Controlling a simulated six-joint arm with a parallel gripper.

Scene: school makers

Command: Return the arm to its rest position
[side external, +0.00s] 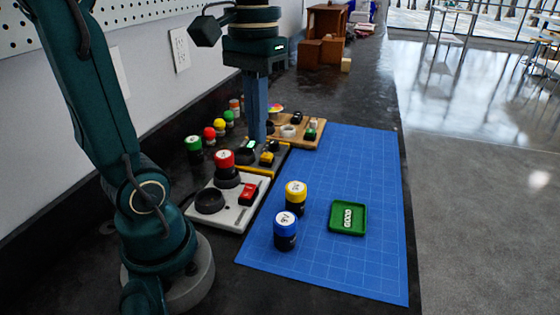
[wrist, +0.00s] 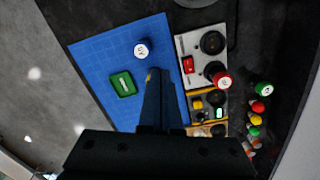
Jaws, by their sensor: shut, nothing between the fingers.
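My gripper (side external: 258,138) points straight down with its fingers together and nothing between them. In the side view its tips overlap the dark yellow-edged panel (side external: 277,167); I cannot tell the height above it. In the wrist view the shut fingers (wrist: 158,72) reach over the blue mat's edge and hide most of the yellow-topped cylinder (wrist: 149,77). That cylinder (side external: 296,196) stands upright on the mat beside the blue-topped cylinder (side external: 285,232).
The blue gridded mat (side external: 340,271) also holds a green labelled tray (side external: 348,231). A white panel (side external: 228,219) bears a red-topped cylinder (side external: 225,167) and red switch. A wooden board (side external: 314,140) and several coloured knobs (side external: 219,125) stand near the pegboard wall (side external: 130,14). The mat's far right is clear.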

